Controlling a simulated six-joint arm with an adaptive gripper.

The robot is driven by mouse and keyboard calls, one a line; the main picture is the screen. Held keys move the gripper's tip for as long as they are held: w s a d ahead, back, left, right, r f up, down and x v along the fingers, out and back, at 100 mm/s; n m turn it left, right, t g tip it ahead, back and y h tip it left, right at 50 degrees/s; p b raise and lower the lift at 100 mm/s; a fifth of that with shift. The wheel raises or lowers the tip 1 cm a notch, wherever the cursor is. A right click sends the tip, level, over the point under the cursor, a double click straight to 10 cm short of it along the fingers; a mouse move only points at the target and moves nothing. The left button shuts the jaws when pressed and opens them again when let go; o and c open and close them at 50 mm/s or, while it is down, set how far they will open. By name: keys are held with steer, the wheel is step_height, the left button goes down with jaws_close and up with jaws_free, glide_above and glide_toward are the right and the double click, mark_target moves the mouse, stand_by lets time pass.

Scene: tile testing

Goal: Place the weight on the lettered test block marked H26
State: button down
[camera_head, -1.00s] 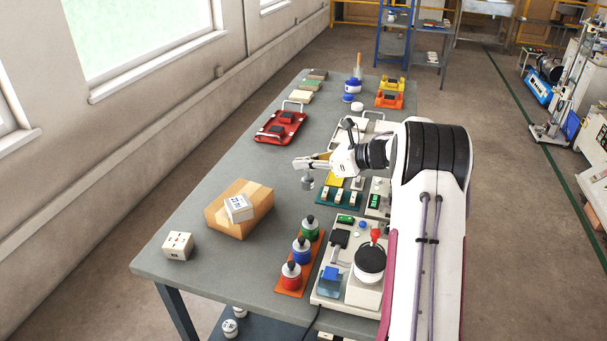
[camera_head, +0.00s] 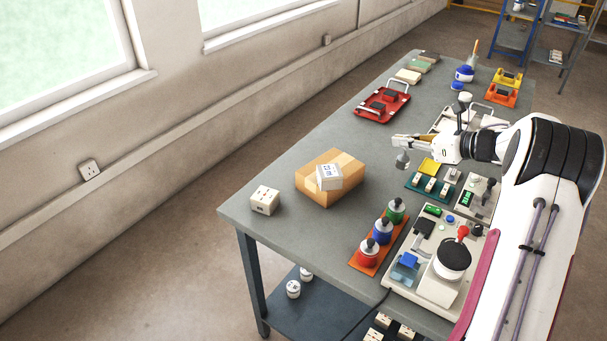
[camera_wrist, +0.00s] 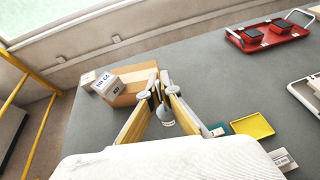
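My gripper (camera_head: 402,141) is over the middle of the grey table, and its fingers also show in the wrist view (camera_wrist: 163,88). It is shut on a small grey metal weight (camera_head: 402,161), which hangs below the fingers and shows between them in the wrist view (camera_wrist: 165,116). A white lettered block (camera_head: 329,177) lies tilted on top of a wooden-looking box (camera_head: 318,195), left of the weight. Its marking is too small to read surely. A second white block (camera_head: 264,201) sits on the table near the left corner; its marking is unreadable.
Red, blue and green weighted bottles stand on an orange strip (camera_head: 360,262). A balance-like instrument (camera_head: 433,285) stands at the front right. A red tray (camera_head: 375,112) lies farther back. White pieces (camera_head: 293,289) sit on the lower shelf. Bare table separates the weight from the box.

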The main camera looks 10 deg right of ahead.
step_height(320, 180, up, 10)
steer(key=shift+f, duration=0.15)
steer(key=w+a+n+g+y, duration=0.1)
steer(key=a+n+g+y, duration=0.45)
steer(key=a, duration=3.35)
steer(key=shift+n+h, duration=0.35)
steer(key=shift+n, duration=0.1)
steer(key=shift+d+f, duration=0.15)
steer(key=shift+f, duration=1.1)
steer(key=shift+d+f, duration=0.1)
steer(key=shift+f, duration=1.15)
steer(key=shift+f, duration=0.1)
step_height(320, 180, down, 6)
steer(key=shift+f, duration=1.9)
